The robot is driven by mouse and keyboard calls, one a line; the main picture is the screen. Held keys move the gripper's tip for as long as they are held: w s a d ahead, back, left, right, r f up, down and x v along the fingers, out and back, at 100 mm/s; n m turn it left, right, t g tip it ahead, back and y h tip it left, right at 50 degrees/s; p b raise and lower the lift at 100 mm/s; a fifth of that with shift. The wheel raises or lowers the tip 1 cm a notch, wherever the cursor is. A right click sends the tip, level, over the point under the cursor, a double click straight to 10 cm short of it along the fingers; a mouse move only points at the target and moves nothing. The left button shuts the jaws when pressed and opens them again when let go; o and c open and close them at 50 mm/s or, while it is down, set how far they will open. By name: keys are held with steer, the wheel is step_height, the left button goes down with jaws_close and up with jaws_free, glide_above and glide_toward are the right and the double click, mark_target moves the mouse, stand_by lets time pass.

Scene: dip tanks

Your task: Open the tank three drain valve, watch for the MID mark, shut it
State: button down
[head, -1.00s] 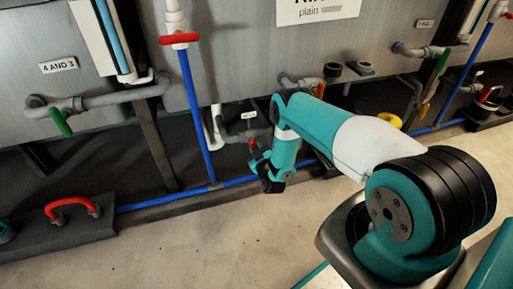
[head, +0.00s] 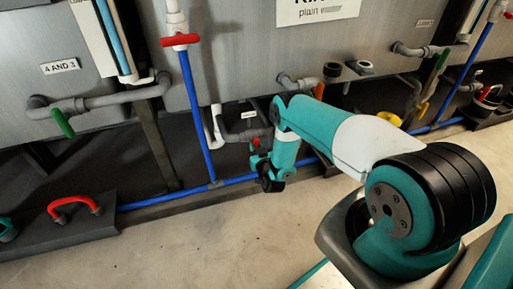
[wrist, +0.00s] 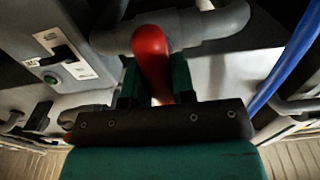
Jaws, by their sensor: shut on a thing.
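A red valve handle (wrist: 152,50) sits on a grey pipe (wrist: 215,25) in the wrist view, between the two dark green fingers of my gripper (wrist: 156,82). The fingers are shut on the handle. In the head view my gripper (head: 262,160) is low by the tank wall, at the red handle (head: 256,142) under a grey pipe (head: 235,127). A small white label (head: 249,114) above that pipe is too small to read. A white upright gauge with a blue strip (head: 112,35) stands at upper left. I can read no MID mark on it.
A pipe with a green handle (head: 63,123) sits under the "4 AND 3" label (head: 60,67). A red handle (head: 180,40) is on a white and blue upright pipe. A blue pipe (head: 150,203) runs along the floor edge. The concrete floor (head: 200,240) in front is clear.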

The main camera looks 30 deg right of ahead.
steer(key=c, duration=1)
jaws_free()
steer(key=shift+o, duration=0.2)
steer(key=p+v, duration=0.9)
steer(key=v, duration=0.8)
steer(key=shift+s, duration=0.25)
steer(key=shift+r, duration=0.1)
